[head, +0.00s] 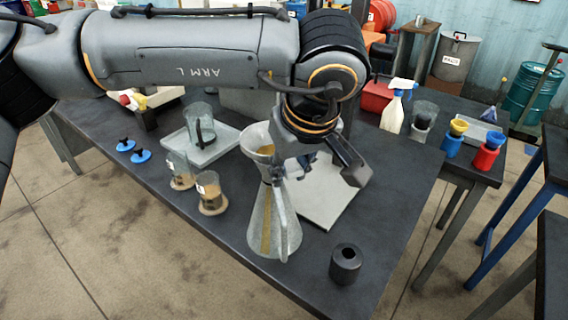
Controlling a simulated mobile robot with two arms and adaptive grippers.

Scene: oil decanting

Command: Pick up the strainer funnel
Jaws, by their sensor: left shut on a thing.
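The strainer funnel (256,136), a pale grey cone with a brass-coloured inside, is at the middle of the head view. It is directly over the mouth of a tall grey conical can (262,232) with a brass strip down its front. I cannot tell whether the funnel rests in the can or hangs just above it. My left gripper (277,172) comes down from above and is shut on the funnel at its right side. The wrist hides part of the funnel and the exact contact. My right gripper is not in view.
Two glass cups (209,188) on round coasters stand left of the can. A glass jug (200,124) stands on a grey tray (222,146) behind. A black cylinder (345,262) is at the front right. The table's left front is clear. A spray bottle (393,108) stands farther back.

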